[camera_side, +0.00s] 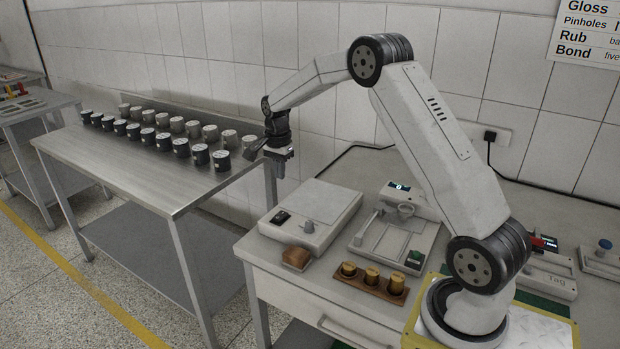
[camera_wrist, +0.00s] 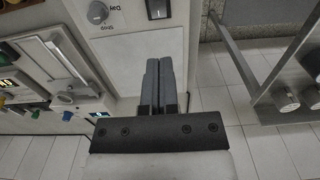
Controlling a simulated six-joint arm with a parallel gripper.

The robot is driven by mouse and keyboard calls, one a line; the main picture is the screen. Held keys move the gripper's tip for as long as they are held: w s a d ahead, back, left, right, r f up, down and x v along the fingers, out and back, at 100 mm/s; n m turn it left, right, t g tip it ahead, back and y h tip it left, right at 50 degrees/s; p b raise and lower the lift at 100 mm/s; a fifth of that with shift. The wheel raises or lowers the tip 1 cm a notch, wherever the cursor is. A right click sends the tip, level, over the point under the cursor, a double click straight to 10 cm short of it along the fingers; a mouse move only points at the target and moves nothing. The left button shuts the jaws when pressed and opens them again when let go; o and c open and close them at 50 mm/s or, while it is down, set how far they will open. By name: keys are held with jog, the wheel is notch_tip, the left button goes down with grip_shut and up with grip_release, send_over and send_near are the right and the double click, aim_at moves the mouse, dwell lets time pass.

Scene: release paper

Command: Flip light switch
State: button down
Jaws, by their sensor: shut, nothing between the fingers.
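The switch is a black rocker (camera_side: 282,217) on the front left of a flat, pale box (camera_side: 325,208) on the bench. A grey round knob (camera_side: 309,226) sits beside it. In the wrist view the rocker (camera_wrist: 157,9) is at the top edge, partly cut off, with the knob (camera_wrist: 98,12) to its left. My gripper (camera_side: 280,176) hangs above and behind the box's left side, apart from the rocker. Its fingers (camera_wrist: 158,62) are together and empty, pointing toward the rocker in the wrist view. Which way the rocker is tipped is too small to tell.
A wooden block (camera_side: 296,258) and a wooden rack (camera_side: 371,283) with brass pieces stand in front of the box. A device with a lit display (camera_side: 398,188) is to its right. A steel table (camera_side: 130,170) with several cans is at left, across a gap.

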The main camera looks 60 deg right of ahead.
aim_at(279, 215)
notch_tip(279, 215, down, 11)
jog(key=shift+f, duration=0.1)
dwell(0.4)
jog(key=shift+f, duration=0.25)
dwell(0.4)
jog(key=shift+a, duration=0.1)
jog(key=shift+a+r, duration=0.3)
jog(key=shift+a, duration=0.25)
jog(key=shift+r, duration=0.1)
notch_tip(279, 215, up, 14)
dwell(1.0)
dwell(0.3)
